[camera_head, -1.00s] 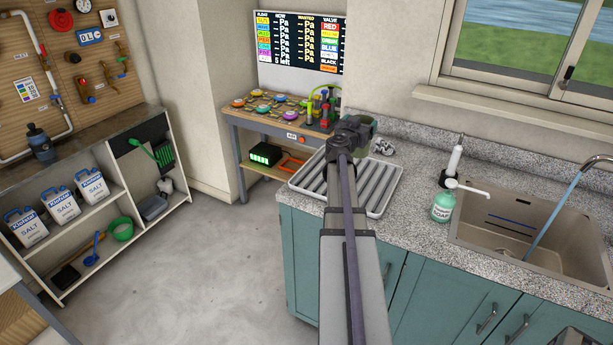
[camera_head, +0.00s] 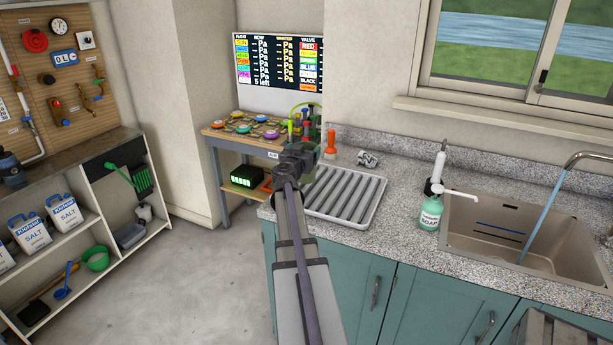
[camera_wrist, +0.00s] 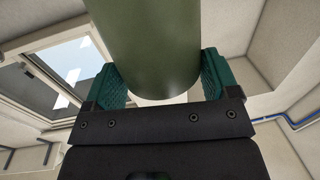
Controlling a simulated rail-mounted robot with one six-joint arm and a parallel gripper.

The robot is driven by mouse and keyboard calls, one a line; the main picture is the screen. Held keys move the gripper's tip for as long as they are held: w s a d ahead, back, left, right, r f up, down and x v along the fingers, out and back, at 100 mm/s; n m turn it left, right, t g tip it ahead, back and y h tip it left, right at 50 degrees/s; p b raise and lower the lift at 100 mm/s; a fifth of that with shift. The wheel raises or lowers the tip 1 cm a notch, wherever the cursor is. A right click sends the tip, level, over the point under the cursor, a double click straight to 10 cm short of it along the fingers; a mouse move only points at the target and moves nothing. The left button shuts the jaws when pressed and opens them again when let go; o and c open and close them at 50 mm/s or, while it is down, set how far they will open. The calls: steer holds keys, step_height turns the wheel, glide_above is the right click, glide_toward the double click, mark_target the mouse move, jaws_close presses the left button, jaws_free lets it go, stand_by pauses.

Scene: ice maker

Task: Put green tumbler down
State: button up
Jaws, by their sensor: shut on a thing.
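My gripper (camera_wrist: 160,85) is shut on the green tumbler (camera_wrist: 145,40). The tumbler fills the upper middle of the wrist view, a dull green cylinder between the two teal finger pads. In the head view my gripper (camera_head: 306,152) is at the far end of my arm, over the left end of the counter near the drying rack. Only the arm's end shows clearly there; the tumbler is mostly hidden and I cannot make out its full shape.
A grey ribbed drying tray (camera_head: 345,196) lies on the granite counter. An orange-handled item (camera_head: 330,146) and a silvery can-like object (camera_head: 368,159) stand behind it. A soap bottle (camera_head: 430,212) and the sink (camera_head: 510,230) are to the right. A workbench with coloured discs (camera_head: 245,132) is behind left.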

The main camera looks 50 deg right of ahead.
mark_target(304, 181)
step_height(304, 181, down, 4)
steer(key=b, duration=0.4)
steer(key=shift+r+p, duration=0.3)
steer(key=shift+f, duration=0.25)
steer(key=o, duration=1)
steer(key=shift+r, duration=0.1)
steer(key=shift+o, duration=0.2)
steer(key=shift+r, duration=0.3)
steer(key=v, duration=1.2)
steer(key=shift+f, duration=0.15)
